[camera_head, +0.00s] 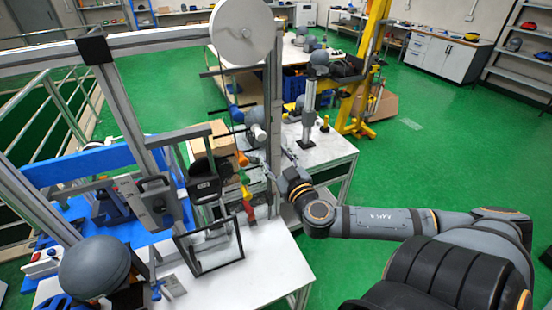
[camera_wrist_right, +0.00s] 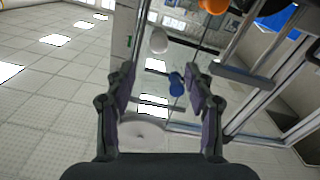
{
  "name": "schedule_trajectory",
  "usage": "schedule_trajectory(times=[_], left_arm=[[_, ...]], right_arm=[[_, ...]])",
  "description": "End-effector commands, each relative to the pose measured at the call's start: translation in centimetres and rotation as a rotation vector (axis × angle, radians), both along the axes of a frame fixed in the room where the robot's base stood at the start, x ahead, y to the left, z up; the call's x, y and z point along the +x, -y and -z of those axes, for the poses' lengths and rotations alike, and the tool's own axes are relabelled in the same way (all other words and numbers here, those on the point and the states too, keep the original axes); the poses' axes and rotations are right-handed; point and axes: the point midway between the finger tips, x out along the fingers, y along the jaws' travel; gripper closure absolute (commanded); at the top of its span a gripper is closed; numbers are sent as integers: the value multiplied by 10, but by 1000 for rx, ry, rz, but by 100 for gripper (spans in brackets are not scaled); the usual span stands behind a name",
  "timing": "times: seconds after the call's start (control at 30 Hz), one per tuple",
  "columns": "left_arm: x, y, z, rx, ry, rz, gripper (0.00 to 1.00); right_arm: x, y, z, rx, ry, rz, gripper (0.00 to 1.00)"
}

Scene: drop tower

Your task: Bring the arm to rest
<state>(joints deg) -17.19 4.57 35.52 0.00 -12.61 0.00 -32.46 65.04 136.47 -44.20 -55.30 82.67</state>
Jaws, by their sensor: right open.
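My right arm (camera_head: 380,222) comes in from the right and reaches to the right side of the drop tower. My right gripper (camera_head: 283,160) points up and away beside the tower's upright. In the right wrist view the right gripper (camera_wrist_right: 163,88) has its two fingers spread, with nothing held between them. Beyond the fingers are a white rounded piece (camera_wrist_right: 158,41), a blue piece (camera_wrist_right: 176,84) and part of an orange piece (camera_wrist_right: 214,5). They look apart from the fingers. My left gripper is in neither view.
The drop tower's metal frame (camera_head: 122,118) stands on a white table (camera_head: 262,262), with a white disc (camera_head: 241,31) on top. Coloured pieces, including a red one (camera_head: 249,210), hang near the gripper. A small white table (camera_head: 322,150) and a yellow lift (camera_head: 371,60) stand behind. Green floor is clear at right.

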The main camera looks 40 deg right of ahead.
Motion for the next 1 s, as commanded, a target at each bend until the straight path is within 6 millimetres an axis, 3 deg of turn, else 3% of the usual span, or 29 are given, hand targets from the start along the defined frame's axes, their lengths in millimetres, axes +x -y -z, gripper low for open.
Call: schedule_trajectory(times=[0.67, 0.77, 0.83, 0.97, 1.0], left_arm=[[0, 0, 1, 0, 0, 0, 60], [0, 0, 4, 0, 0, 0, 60], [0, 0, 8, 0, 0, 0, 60], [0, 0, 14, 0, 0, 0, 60], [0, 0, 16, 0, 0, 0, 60]], right_arm=[[-2, 3, 5, -2, -6, 9, 46], [3, 29, 33, -27, -62, 60, 46], [5, 60, 71, -54, -141, 123, 46], [-7, 125, 168, -91, -345, 235, 46], [-15, 142, 199, -94, -411, 260, 46]])
